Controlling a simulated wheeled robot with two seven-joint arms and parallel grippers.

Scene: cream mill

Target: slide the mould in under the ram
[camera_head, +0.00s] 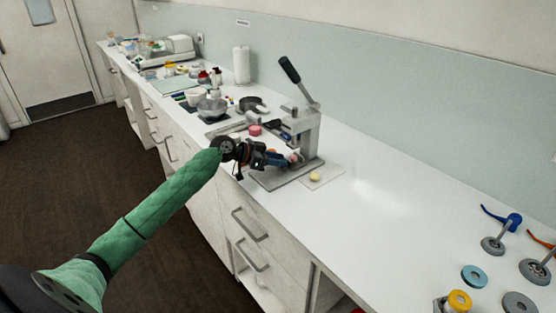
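The lever press (303,128) stands on the white counter, its black-gripped handle (290,70) raised up and to the left. Its flat grey base plate (297,174) reaches toward the counter's front edge. My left gripper (284,160) is at the front left of the press, low over the base plate. A small blue and reddish piece (293,158) shows at its fingertips under the press head; I cannot tell whether this is the mould or whether the fingers hold it. The ram's lower end is too small to make out. My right gripper is out of view.
A pale yellow piece (315,177) lies on a light sheet right of the press. A pink round item (255,131) and bowls (211,106) stand behind my gripper. Weights and rings (474,276) lie at the right. The counter between is clear.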

